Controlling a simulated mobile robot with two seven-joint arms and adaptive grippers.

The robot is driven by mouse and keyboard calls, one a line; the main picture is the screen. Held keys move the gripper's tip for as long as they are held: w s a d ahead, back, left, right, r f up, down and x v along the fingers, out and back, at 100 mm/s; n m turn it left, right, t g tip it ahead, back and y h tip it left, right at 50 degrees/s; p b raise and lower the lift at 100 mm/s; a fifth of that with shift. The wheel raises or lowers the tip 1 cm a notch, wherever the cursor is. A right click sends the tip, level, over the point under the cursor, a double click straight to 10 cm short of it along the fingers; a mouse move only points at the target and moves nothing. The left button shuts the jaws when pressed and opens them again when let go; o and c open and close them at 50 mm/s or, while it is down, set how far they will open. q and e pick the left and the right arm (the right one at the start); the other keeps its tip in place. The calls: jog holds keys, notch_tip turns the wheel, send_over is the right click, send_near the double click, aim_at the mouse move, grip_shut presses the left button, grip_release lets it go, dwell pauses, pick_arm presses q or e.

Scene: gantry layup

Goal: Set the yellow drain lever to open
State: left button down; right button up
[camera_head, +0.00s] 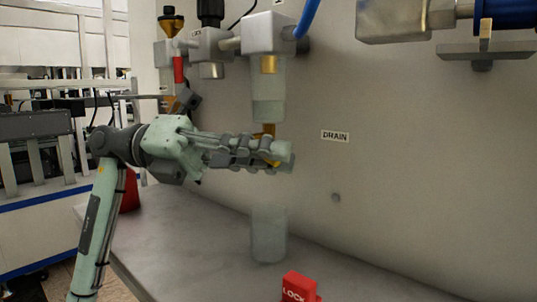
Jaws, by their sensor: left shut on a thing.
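The yellow drain lever (269,129) sits right under the clear bowl (268,97) of the filter unit on the wall. My left gripper (276,154) reaches in from the left, roughly level, and is shut on the lever. The fingers hide most of the lever, so I cannot tell its exact angle. A DRAIN label (335,136) is on the wall to the right. My right gripper is not in view.
A clear cup (268,236) stands on the grey bench (190,235) below the gripper. A red LOCK block (299,288) is at the front. A red handle (179,70) hangs at the upper left. Metal fittings (407,18) jut out at upper right.

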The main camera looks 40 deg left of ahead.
pick_arm(q)
jog(key=shift+f+y, duration=0.15)
jog(key=shift+y, duration=0.15)
dwell(0.4)
jog(key=shift+a+f+m+y, duration=0.1)
jog(key=shift+f+m+y, duration=0.05)
jog(key=shift+m+y, duration=0.2)
jog(key=shift+a+f+m+g+y, duration=0.25)
jog(key=shift+g+y, duration=0.15)
jog(key=shift+y, duration=0.45)
jog(key=shift+w+a+f+m+g+y+p, duration=0.1)
jog(key=shift+a+f+m+y+p, duration=0.25)
jog(key=shift+y+p, duration=0.75)
jog(key=shift+s+a+f+m+g+y+p, duration=0.15)
jog(key=shift+a+m+y+p, duration=0.35)
jog(key=shift+y, duration=1.15)
jog(key=shift+w+a+f+m+g+y+p, duration=0.15)
jog(key=shift+a+f+m+y+p, duration=0.25)
jog(key=shift+y+p, duration=0.75)
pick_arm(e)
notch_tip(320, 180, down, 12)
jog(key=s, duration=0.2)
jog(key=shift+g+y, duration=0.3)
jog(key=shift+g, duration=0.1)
pick_arm(q)
jog(key=shift+r, duration=0.1)
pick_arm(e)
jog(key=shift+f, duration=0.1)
